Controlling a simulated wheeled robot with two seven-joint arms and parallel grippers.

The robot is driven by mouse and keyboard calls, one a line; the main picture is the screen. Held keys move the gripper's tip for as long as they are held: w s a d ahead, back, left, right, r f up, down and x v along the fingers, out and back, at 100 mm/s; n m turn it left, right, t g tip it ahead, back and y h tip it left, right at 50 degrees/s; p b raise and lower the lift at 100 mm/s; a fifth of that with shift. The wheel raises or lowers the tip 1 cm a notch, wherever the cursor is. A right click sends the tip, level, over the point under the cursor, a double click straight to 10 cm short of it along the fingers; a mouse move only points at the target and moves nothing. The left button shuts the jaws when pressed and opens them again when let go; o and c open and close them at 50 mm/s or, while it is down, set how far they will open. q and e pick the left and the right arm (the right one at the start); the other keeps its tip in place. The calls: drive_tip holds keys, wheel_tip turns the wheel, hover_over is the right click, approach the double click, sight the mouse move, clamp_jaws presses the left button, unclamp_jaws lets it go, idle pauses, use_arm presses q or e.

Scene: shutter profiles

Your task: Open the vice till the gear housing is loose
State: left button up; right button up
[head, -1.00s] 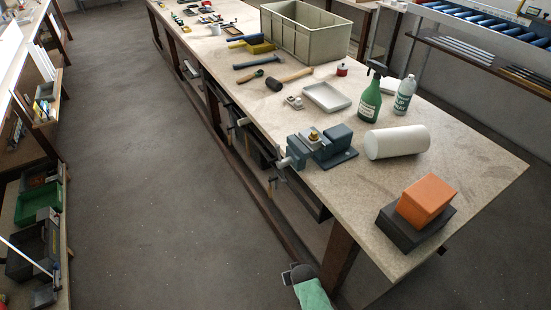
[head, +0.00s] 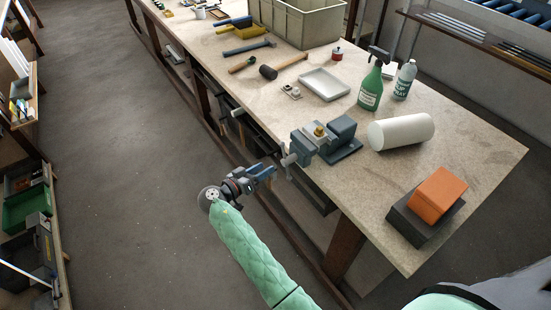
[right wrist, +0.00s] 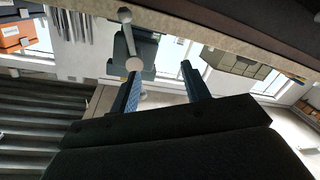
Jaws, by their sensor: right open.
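The blue-grey vice (head: 341,130) is fixed at the bench's front edge. The small brass-coloured gear housing (head: 319,131) sits at its jaws; whether it is clamped I cannot tell. The vice's bar handle (head: 288,160) sticks out over the floor side. My right gripper (head: 272,170) is open and empty, just left of the handle. In the right wrist view, the handle (right wrist: 134,64), with ball ends, shows close to the left finger of the right gripper (right wrist: 160,68), with the vice (right wrist: 133,45) behind. Contact is unclear. My left gripper is not in view.
A shallow tray (head: 325,84), hammers and a large crate (head: 297,20) lie farther back. The floor left of the bench is clear.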

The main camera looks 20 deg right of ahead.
sight(286, 162)
drive_tip(key=d+m+p, duration=0.1)
drive_tip(key=d, duration=0.1)
drive_tip(key=d+r+m+g+h+p, duration=0.1)
drive_tip(key=d+m+p, duration=0.1)
drive_tip(key=d, duration=0.1)
drive_tip(key=d+m+p, duration=0.1)
drive_tip(key=d+m, duration=0.1)
drive_tip(key=shift+d+r+g+h, duration=0.3)
drive_tip(key=shift+r+g+h, duration=0.05)
drive_tip(key=shift+g+h, duration=0.05)
use_arm(q)
drive_tip(key=s+a+f, duration=0.1)
drive_tip(key=s+a, duration=0.1)
drive_tip(key=s, duration=0.7)
drive_tip(key=shift+s+f+p, duration=0.25)
drive_tip(key=shift+s+p, duration=0.05)
drive_tip(key=shift+s, duration=0.1)
use_arm(e)
drive_tip(key=shift+w+d+f, duration=0.1)
drive_tip(key=shift+w+d, duration=0.05)
drive_tip(key=shift+d, duration=0.3)
use_arm(q)
drive_tip(key=shift+d, duration=0.15)
use_arm(e)
clamp_jaws()
